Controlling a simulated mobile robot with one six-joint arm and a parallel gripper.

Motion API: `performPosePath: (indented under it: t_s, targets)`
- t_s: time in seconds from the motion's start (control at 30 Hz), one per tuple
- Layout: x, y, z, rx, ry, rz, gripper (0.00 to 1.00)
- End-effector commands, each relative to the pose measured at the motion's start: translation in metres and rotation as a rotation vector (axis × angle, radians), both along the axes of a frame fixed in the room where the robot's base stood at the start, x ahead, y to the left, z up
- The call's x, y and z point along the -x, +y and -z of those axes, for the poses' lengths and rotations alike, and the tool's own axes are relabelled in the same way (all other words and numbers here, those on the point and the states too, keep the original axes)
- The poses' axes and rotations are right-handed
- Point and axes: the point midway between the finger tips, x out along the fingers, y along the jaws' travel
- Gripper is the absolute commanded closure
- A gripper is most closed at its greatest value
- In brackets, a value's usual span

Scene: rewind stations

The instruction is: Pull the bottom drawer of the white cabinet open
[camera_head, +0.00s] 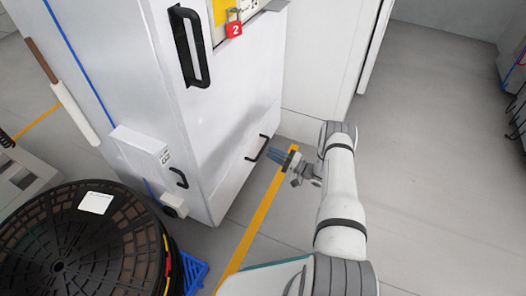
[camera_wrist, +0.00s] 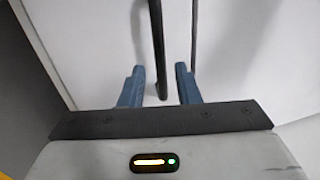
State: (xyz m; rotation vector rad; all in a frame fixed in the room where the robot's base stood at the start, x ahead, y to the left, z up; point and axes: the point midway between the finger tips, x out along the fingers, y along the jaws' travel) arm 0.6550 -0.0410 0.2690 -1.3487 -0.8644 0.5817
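The white cabinet (camera_head: 225,110) stands left of my arm in the head view. A black bar handle (camera_head: 258,148) sits low on its front face, near the floor. The drawer front around this handle looks flush with the cabinet, though its seams are hard to make out. My gripper (camera_head: 278,156) is at this low handle, with its blue fingers pointing toward the cabinet. In the wrist view the fingers (camera_wrist: 159,88) are apart, and the dark handle bar (camera_wrist: 157,45) runs between them. Gaps show on both sides of the bar's end. Whether either finger touches it is unclear.
A larger black handle (camera_head: 189,47) and a red padlock (camera_head: 234,25) marked 2 are higher on the cabinet. A black reel (camera_head: 75,245) and blue pallet (camera_head: 190,270) stand at lower left. A yellow floor line (camera_head: 262,212) runs past the cabinet. Floor at right is clear.

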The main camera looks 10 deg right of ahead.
Motion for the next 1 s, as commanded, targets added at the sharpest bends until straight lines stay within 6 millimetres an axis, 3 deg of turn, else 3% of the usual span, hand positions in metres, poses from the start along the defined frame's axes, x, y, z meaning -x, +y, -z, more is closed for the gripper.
performPosePath:
  t_s: [0.3,0.67,1.0]
  targets:
    - [-0.026,0.036,-0.008,0.001,0.000,-0.002,0.71]
    - [-0.030,0.041,-0.010,0.000,0.003,0.000,0.71]
    - [-0.030,0.041,-0.010,0.001,0.002,0.000,0.98]
